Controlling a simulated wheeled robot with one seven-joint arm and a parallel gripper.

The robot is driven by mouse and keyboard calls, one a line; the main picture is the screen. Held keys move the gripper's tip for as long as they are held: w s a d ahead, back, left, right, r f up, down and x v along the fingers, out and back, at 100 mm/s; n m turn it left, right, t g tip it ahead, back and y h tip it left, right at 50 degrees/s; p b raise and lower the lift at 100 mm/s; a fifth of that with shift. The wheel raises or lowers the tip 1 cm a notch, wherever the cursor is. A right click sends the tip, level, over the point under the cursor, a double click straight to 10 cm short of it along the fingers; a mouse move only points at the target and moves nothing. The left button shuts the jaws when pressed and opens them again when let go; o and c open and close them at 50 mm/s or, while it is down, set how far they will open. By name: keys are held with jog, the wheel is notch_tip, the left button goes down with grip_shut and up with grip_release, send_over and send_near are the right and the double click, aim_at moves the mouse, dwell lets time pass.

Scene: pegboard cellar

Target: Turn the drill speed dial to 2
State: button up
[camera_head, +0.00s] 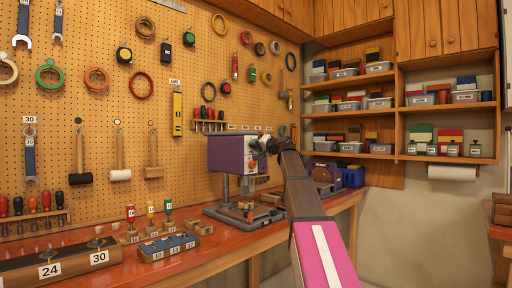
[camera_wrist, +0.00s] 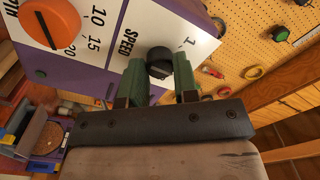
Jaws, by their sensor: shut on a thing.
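The drill press (camera_head: 231,155) is purple with a white panel and stands on the bench against the pegboard. In the wrist view its white panel (camera_wrist: 120,50) carries the word SPEED, and the speed dial is a dark round knob (camera_wrist: 159,62). My gripper (camera_wrist: 162,80) has its two green fingers on either side of this knob, shut on it. The numeral 1 shows at the panel's upper right. The knob's pointer and any 2 mark cannot be made out. In the head view my gripper (camera_head: 262,146) is at the drill's right side, and the dial is hidden there.
An orange depth knob (camera_wrist: 50,22) with marks 10, 15 and 20 sits left of the speed dial. Wooden blocks (camera_head: 262,198) lie by the drill's base. A blue bin (camera_head: 353,177) stands on the bench beyond. Tools hang on the pegboard behind.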

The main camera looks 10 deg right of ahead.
jog(key=o, duration=0.9)
jog(key=v, duration=1.1)
